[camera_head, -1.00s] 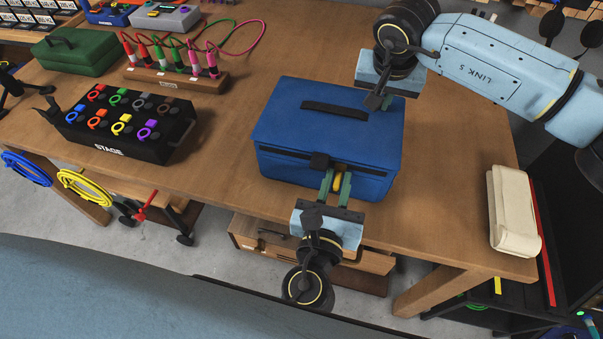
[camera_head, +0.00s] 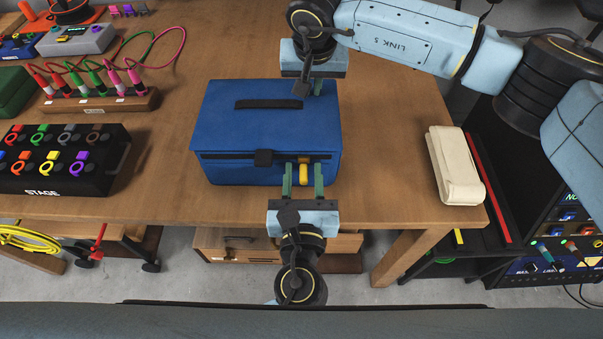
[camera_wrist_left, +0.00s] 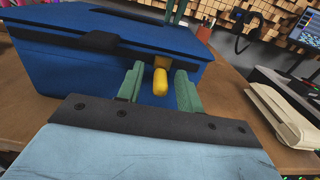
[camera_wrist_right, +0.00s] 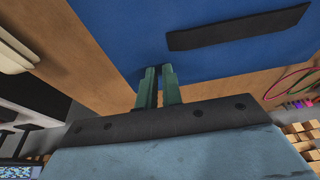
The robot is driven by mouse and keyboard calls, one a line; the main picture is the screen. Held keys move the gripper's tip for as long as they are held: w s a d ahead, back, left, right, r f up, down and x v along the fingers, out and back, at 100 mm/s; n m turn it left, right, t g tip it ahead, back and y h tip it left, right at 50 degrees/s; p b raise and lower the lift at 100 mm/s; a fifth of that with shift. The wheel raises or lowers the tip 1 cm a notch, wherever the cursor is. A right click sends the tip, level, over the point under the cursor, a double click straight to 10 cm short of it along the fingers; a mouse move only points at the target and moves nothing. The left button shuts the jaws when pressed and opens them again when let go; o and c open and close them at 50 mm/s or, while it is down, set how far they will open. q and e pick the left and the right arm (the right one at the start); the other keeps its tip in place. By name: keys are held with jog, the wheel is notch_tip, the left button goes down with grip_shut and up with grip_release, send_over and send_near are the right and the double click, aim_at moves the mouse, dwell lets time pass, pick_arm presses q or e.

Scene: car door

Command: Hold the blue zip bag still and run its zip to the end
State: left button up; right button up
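The blue zip bag (camera_head: 225,125) sits upright on the table, with a black strap on its lid and a dark zip line along its front. Its yellow zip pull (camera_head: 303,175) is on the front, right of the black centre tab (camera_head: 263,157) and short of the right corner. My left gripper (camera_head: 303,178) is open, its fingers on either side of the pull with gaps; the pull also shows in the left wrist view (camera_wrist_left: 160,82). My right gripper (camera_head: 309,88) is at the bag's back edge near the right corner. Its fingers (camera_wrist_right: 159,75) are close together there and appear closed on that edge.
A black stage box (camera_head: 60,175) and a cable rack (camera_head: 100,103) stand to the left on the table (camera_head: 390,130). A cream case (camera_head: 454,165) lies at the right edge. The table is bare between bag and case.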

dwell(0.3)
pick_arm(q)
jog(key=a, duration=1.6)
jog(key=shift+a, duration=0.15)
jog(key=s, duration=1.2)
jog(key=a+f+n+g, duration=0.2)
jog(key=f+n, duration=0.1)
jog(key=f, duration=0.5)
jog(key=a+f+n+g+y, duration=0.1)
jog(key=a+f+n+g, duration=0.2)
jog(key=f, duration=0.6)
jog(key=shift+a+f+n+y, duration=0.25)
jog(key=shift+n+y, duration=0.05)
jog(key=shift+n, duration=0.5)
jog(key=shift+w, duration=0.1)
jog(key=m+t+h, duration=0.2)
jog(key=m+t, duration=0.3)
jog(key=m, duration=0.2)
send_near(218, 159)
jog(key=s, duration=0.6)
jog(key=shift+m, duration=0.3)
jog(key=w, duration=1.2)
jog(key=shift+w+d, duration=0.1)
